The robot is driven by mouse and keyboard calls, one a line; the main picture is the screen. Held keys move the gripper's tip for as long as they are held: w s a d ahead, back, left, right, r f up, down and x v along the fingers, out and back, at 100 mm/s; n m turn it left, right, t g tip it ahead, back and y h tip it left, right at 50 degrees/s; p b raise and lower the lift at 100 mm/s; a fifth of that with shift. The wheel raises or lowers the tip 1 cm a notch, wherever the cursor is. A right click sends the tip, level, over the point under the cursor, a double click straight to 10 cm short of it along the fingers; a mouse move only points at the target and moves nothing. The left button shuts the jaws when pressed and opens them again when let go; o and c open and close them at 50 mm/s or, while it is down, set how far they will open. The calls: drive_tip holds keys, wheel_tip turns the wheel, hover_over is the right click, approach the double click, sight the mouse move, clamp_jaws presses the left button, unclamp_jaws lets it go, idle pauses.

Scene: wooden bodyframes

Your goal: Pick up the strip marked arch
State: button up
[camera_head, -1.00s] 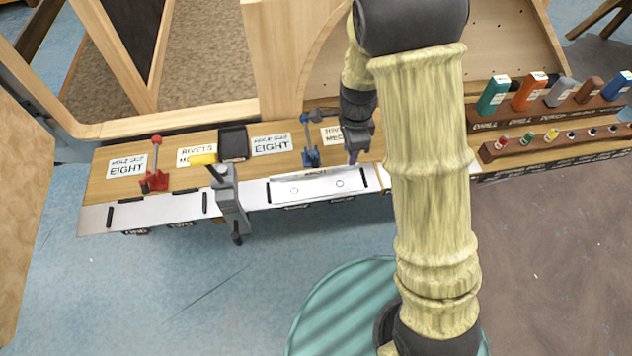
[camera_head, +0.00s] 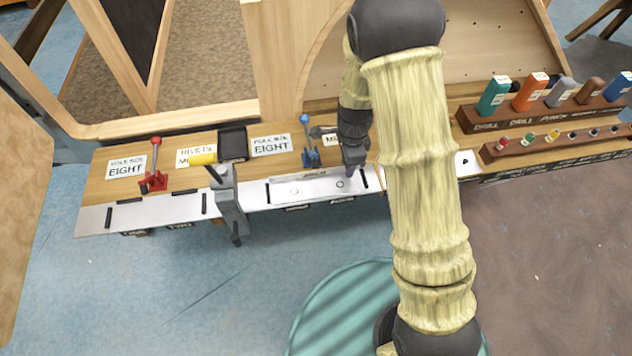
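A pale metal strip (camera_head: 315,188) with two small round holes lies flat in the middle of the white section along the bench's front edge. A small dark mark stands at its back edge, too small to read with certainty. Short black bars stand at its left and right ends. My gripper (camera_head: 351,171) points down at the right part of the strip, over or just behind its right hole.
A grey clamp with a yellow handle (camera_head: 203,158) stands left of the strip. A blue toggle clamp (camera_head: 309,152) is close behind the strip, and a red one (camera_head: 153,180) is farther left.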

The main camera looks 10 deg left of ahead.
idle(0.4)
clamp_jaws()
drive_tip(key=shift+r, duration=0.15)
drive_tip(key=shift+r, duration=0.55)
drive_tip(key=shift+w+d+r, duration=0.1)
drive_tip(key=shift+d+r, duration=0.1)
drive_tip(key=shift+r, duration=0.35)
drive_tip(key=shift+d+r, duration=0.2)
drive_tip(key=shift+r, duration=0.35)
drive_tip(key=w+d, duration=0.1)
drive_tip(key=d, duration=0.4)
drive_tip(key=w+d, duration=0.2)
drive_tip(key=d, duration=0.4)
drive_tip(key=w+d+b, duration=0.1)
drive_tip(key=d, duration=0.4)
drive_tip(key=shift+w+d, duration=0.25)
drive_tip(key=shift+w, duration=0.15)
